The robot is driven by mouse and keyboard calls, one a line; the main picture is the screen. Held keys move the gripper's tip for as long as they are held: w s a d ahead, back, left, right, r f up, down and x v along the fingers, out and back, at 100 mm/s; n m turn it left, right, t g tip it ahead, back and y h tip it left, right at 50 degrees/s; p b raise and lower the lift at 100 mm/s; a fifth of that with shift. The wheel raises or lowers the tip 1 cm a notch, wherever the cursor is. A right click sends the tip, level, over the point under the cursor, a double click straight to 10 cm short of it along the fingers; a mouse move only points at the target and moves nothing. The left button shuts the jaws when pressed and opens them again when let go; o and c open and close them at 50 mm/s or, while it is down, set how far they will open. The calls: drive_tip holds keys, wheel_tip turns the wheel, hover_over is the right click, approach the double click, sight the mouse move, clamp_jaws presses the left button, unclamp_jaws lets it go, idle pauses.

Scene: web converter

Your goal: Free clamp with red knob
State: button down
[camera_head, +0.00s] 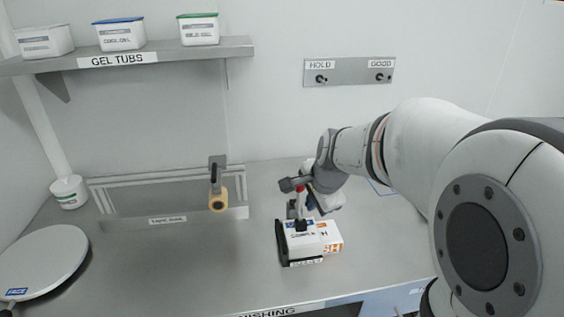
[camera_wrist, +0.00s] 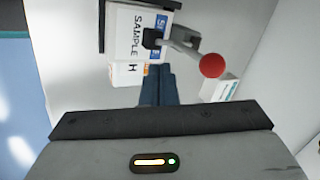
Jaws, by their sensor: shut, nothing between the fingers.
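The clamp's red knob (camera_wrist: 212,65) sits at the end of a grey lever (camera_wrist: 182,47) in the wrist view. The lever runs from a dark clamp pad (camera_wrist: 152,38) that lies over the white box marked SAMPLE H (camera_wrist: 126,32). In the head view the red knob (camera_head: 301,188) shows small beside my gripper, above the box (camera_head: 308,236). A dark upright plate (camera_head: 281,243) stands at the box's left side. My gripper (camera_wrist: 160,72) is shut and empty. Its fingertips are close to the box and left of the knob in the wrist view. In the head view my gripper partly hides the clamp.
A tray-like recess (camera_head: 160,190) with a wooden-ended roller (camera_head: 217,203) lies left of the box. A round white lid (camera_head: 40,262) is at far left. A shelf (camera_head: 130,56) holds gel tubs. A wall panel (camera_head: 349,72) reads HOLD and GOOD. Bare bench lies left of the box.

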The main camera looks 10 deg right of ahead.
drive_tip(key=shift+w+a+r+p, duration=0.15)
drive_tip(key=shift+w+r, duration=0.1)
drive_tip(key=shift+w, duration=0.55)
drive_tip(key=shift+w+a+r+p, duration=0.15)
drive_tip(key=shift+w+r, duration=0.1)
drive_tip(key=shift+w, duration=0.55)
